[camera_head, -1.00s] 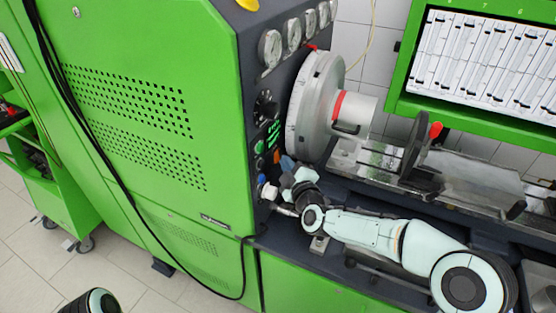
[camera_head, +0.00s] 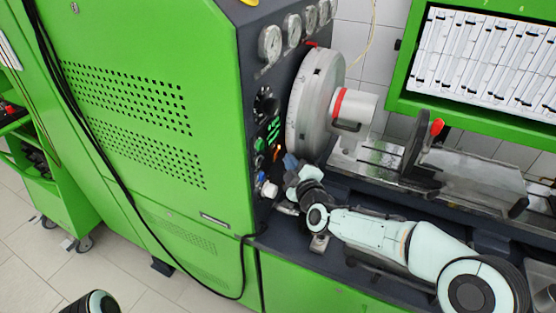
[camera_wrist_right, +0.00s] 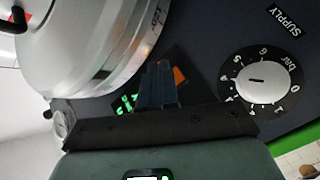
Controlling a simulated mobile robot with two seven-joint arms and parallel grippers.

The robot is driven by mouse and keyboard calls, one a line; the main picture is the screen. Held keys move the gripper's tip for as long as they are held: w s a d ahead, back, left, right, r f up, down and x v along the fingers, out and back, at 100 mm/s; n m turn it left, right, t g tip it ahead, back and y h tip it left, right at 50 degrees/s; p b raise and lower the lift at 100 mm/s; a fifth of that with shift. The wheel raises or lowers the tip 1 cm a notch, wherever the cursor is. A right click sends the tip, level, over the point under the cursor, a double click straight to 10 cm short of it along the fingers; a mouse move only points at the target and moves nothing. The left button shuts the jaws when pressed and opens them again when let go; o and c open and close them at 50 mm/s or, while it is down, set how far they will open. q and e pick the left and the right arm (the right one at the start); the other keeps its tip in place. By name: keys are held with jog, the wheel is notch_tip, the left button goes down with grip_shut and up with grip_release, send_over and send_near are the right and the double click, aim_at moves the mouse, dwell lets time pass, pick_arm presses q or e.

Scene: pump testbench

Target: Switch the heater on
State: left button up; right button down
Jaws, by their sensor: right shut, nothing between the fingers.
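The green test bench has a dark control panel with knobs, buttons and green lit digits (camera_head: 272,130). A small orange part (camera_head: 276,153), probably a switch, glows on the panel; it also shows in the right wrist view (camera_wrist_right: 179,75), just beside my fingers. No label tells that it is the heater's. My right gripper (camera_head: 290,162) is shut and empty, close in front of the panel at the orange part. In the right wrist view its blue-grey fingers (camera_wrist_right: 160,85) cover part of the panel; whether they touch it cannot be told. My left gripper is out of view.
A large round metal chuck (camera_head: 315,105) stands just right of the panel, close above my right gripper. A supply dial (camera_wrist_right: 258,80) is right of the fingers in the wrist view. Gauges (camera_head: 270,44) line the panel's top. A metal rail (camera_head: 470,180) runs behind my arm.

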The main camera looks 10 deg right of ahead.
jog(key=shift+d, duration=0.1)
jog(key=s+d+b, duration=0.1)
jog(key=d, duration=0.1)
jog(key=s+d+r+b, duration=0.1)
jog(key=d+b, duration=0.1)
jog(key=shift+s, duration=0.4)
dwell(0.5)
